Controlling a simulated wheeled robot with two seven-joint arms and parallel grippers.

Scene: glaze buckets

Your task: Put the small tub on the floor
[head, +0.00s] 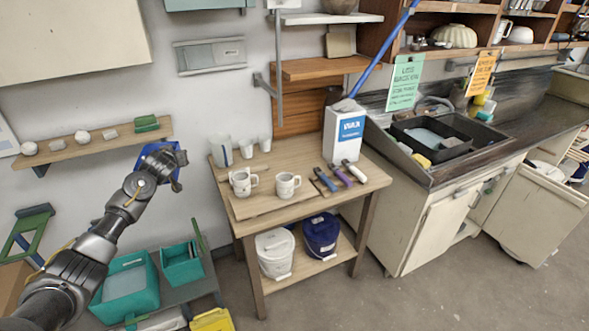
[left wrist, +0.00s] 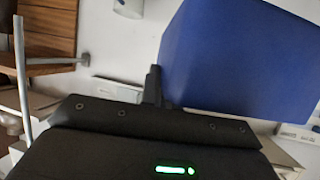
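The small tub (head: 149,150) is blue and is up in the air at the right end of the wall shelf, partly hidden behind my left gripper (head: 178,158). In the left wrist view the tub (left wrist: 245,65) fills the upper right as a plain blue wall. A dark finger of my left gripper (left wrist: 156,85) lies against the tub's edge, and the gripper appears shut on it. The other finger is not clearly seen. The grey floor (head: 430,285) shows at the lower right of the head view. My right gripper is not in view.
A wooden table (head: 250,213) holds mugs, tools and a white WAX box (head: 343,130). A white bucket (head: 275,252) and a dark blue bucket (head: 321,235) stand on its lower shelf. Teal bins (head: 127,290) stand at lower left. Floor before the table is clear.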

